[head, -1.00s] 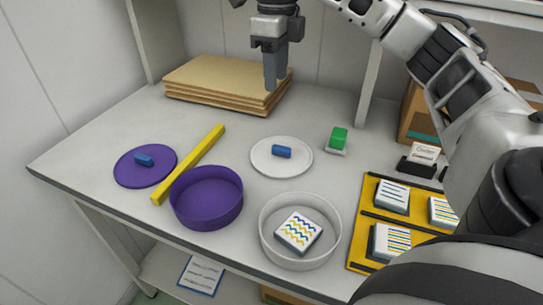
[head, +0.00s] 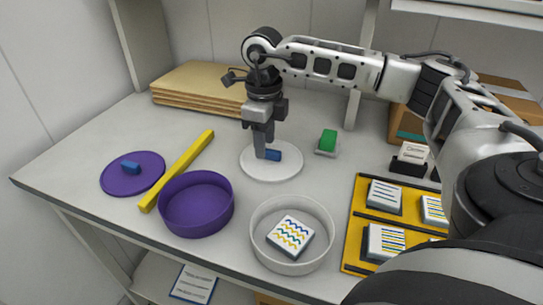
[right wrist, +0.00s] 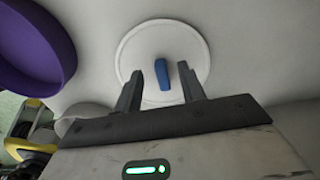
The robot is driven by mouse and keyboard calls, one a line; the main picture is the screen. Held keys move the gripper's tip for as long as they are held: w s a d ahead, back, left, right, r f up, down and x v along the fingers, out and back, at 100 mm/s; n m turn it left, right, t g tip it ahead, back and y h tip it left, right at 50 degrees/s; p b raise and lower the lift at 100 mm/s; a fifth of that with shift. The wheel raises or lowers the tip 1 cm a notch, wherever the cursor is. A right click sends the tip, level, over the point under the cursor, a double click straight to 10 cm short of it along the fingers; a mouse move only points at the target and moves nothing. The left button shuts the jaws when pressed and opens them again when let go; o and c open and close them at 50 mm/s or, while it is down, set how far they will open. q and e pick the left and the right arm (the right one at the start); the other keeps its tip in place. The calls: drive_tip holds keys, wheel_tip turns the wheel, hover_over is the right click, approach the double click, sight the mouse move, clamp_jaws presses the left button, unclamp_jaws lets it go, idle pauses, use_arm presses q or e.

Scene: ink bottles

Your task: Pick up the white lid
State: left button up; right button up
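The white lid (head: 287,174) is a flat round disc with a blue handle (head: 273,155) at its centre, lying on the table. It also shows in the right wrist view (right wrist: 190,40), with its blue handle (right wrist: 162,75) between the two fingers. My right gripper (head: 263,153) points down over the lid, its fingertips at or just above the handle. In the right wrist view my right gripper (right wrist: 160,82) is open, with a gap on both sides of the handle. My left gripper is not in view.
A white round container (head: 322,212) holding a patterned block (head: 290,236) stands in front of the lid. A purple container (head: 232,190), a purple lid (head: 118,184) and a yellow bar (head: 178,170) lie to the left. A green-topped item (head: 328,140) is close on the right.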

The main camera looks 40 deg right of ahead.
drive_tip(key=shift+f, duration=0.85)
clamp_jaws()
